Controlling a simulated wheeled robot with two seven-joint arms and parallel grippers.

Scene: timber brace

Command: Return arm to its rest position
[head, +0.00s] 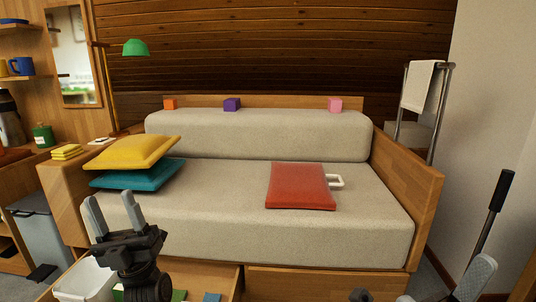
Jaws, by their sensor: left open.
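My left gripper (112,209) is open and empty, its two grey fingers pointing up. It is in front of the left part of the sofa seat, above an open drawer (206,274). At the lower right edge, a grey finger-like part (475,277) shows, which looks like part of my right gripper. Most of it is cut off by the frame, so its jaws cannot be judged.
The sofa (245,215) holds yellow (135,152) and teal (135,177) cushions and a red cushion (300,187) beside a white handle-like loop (336,182). A white bin (85,281) sits in the drawer.

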